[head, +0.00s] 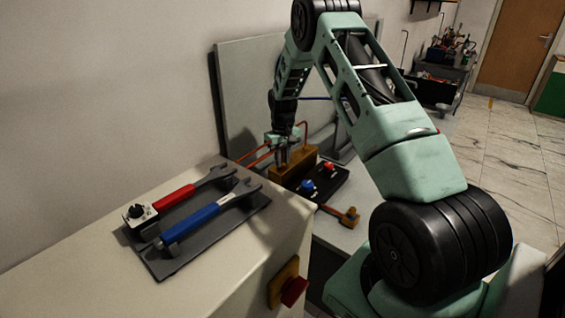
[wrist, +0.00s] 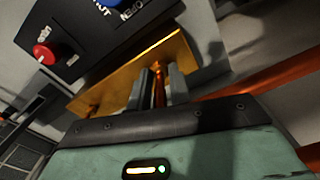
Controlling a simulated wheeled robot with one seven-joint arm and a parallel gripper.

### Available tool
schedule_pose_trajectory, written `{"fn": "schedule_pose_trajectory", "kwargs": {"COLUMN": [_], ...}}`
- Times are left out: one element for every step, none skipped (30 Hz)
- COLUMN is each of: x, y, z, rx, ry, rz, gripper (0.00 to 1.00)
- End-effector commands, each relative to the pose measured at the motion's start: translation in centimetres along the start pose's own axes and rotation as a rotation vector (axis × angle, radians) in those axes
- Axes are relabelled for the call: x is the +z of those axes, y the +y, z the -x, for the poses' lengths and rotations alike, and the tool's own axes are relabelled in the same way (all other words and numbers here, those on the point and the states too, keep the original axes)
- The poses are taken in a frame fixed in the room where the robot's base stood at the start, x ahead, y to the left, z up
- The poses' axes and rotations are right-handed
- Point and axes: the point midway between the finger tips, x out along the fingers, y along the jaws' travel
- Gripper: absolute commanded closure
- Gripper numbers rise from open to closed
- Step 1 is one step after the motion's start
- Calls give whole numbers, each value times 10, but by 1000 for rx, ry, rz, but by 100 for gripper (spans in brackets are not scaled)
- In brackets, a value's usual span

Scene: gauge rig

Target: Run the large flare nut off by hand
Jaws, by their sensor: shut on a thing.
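My gripper (head: 283,158) is at the left end of the brass block (head: 290,173) on the rig, reaching down from above. In the wrist view its two grey fingers (wrist: 157,90) are closed on a small copper-coloured piece, the large flare nut (wrist: 158,72), right beside the face of the brass block (wrist: 182,52). The fingers hide most of the nut, so its threads and any gap to the block cannot be seen. In the head view the nut is too small to tell.
Beside the block is a black panel with a blue knob (head: 308,186) and red knob (head: 328,168). Copper tubes (head: 258,153) run near my gripper. Red-handled (head: 176,197) and blue-handled (head: 190,224) wrenches rest on a dark tray (head: 165,267).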

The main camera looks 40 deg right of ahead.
Motion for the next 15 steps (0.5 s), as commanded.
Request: {"fn": "schedule_pose_trajectory", "kwargs": {"x": [-1, 0, 0, 0, 0, 0, 0, 0, 0, 0, 0, 0, 0, 0, 0], "y": [1, 0, 0, 1, 1, 1, 1, 1, 0, 0, 0, 0, 0, 0, 0], "z": [0, 0, 0, 0, 0, 0, 0, 0, 0, 0, 0, 0, 0, 0, 1], "rx": [0, 0, 0, 0, 0, 0, 0, 0, 0, 0, 0, 0, 0, 0, 0], "ry": [2, 2, 2, 2, 1, 1, 1, 1, 1, 1, 1, 1, 1, 1, 1], "rz": [35, 57, 84, 105, 122, 145, 160, 176, 194, 207, 219, 231, 239, 247, 256], "gripper": [100, 100, 100, 100, 100, 100, 100, 100, 100, 100, 100, 100, 100, 100, 100]}}
